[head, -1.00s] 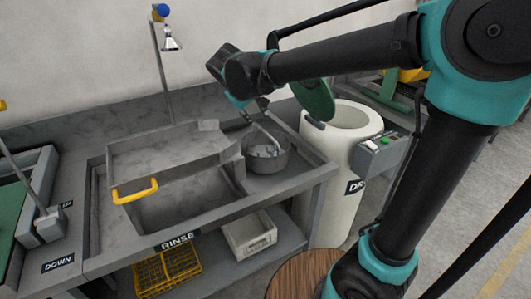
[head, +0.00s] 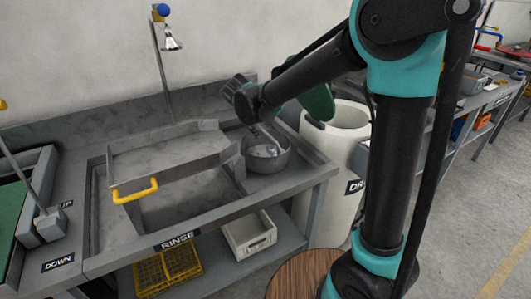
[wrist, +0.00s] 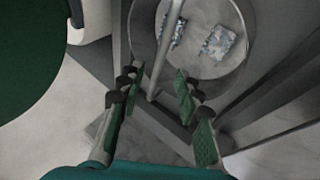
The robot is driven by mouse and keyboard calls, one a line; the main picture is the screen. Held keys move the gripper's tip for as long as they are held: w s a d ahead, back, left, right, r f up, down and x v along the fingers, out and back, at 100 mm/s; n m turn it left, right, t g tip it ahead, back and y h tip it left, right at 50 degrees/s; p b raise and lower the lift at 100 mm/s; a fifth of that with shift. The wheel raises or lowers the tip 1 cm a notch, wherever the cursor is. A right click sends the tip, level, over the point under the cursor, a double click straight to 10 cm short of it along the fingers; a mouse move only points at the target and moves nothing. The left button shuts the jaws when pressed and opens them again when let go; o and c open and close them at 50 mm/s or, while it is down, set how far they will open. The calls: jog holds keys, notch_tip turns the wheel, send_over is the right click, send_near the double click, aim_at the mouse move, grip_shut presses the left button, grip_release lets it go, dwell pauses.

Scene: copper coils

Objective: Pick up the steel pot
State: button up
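The steel pot (head: 266,160) is a round grey open pot at the right end of the rinse bench. Small shiny bluish-white pieces lie in it. In the wrist view the pot (wrist: 232,72) fills the upper middle, and a thin light bar (wrist: 166,45), apparently its handle, crosses over it toward the space between my fingers. My gripper (wrist: 160,92) is open, with green-padded fingers apart on either side of the bar's lower end. In the head view my gripper (head: 254,126) is just above the pot; its fingertips are mostly hidden there. I cannot tell whether it touches the bar.
A grey sink tray with a yellow handle (head: 135,191) lies left of the pot. A white round drum (head: 331,170) stands close at the right. A tap-like post (head: 162,70) rises behind. A white bin (head: 249,234) and yellow crate (head: 167,270) sit on the shelf below.

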aim_at(265, 132)
jog(key=x, duration=0.5)
jog(key=shift+d, duration=0.1)
jog(key=shift+c, duration=0.2)
grip_shut()
